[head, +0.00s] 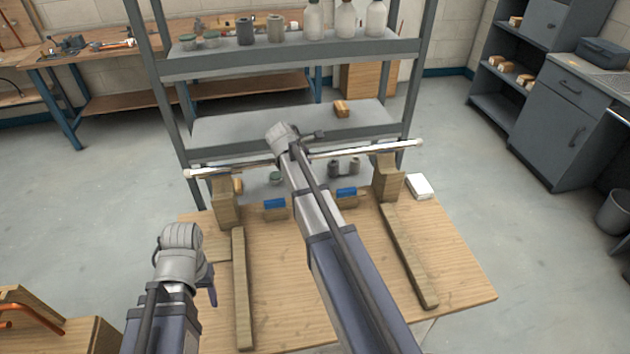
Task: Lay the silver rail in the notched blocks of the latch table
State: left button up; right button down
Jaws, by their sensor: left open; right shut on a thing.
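The silver rail (350,151) runs left to right across the far edge of the wooden latch table (310,290), its left end a little lower in the picture. It crosses at the tops of the left notched block (227,208) and the right notched block (387,185), and its ends stick out past both. I cannot tell whether it sits in the notches or just above them. My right gripper (303,150) is shut on the rail near its middle; my arm hides part of the grip. My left gripper (210,287) is open and empty over the table's left side, away from the rail.
Two blue-topped small blocks (275,205) (347,193) stand between the notched blocks. Wooden strips lie at left (241,290) and right (410,258). A white box (420,187) is at the far right corner. A grey shelf (285,62) with bottles stands close behind.

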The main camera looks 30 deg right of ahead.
jog(key=shift+a+f+b, duration=0.1)
jog(key=shift+f+b, duration=0.45)
jog(key=shift+f, duration=0.05)
pick_arm(q)
notch_tip(320, 180, down, 10)
jog(key=b, duration=0.8)
jog(key=shift+b, duration=0.4)
pick_arm(e)
notch_tip(320, 180, down, 9)
pick_arm(q)
jog(key=shift+a+f, duration=0.1)
jog(key=shift+f+b, duration=0.25)
jog(key=shift+b, duration=0.05)
pick_arm(e)
jog(key=shift+f, duration=0.2)
pick_arm(q)
jog(key=shift+r, duration=0.1)
pick_arm(e)
jog(key=c, duration=0.6)
grip_release()
jog(key=shift+r, duration=0.15)
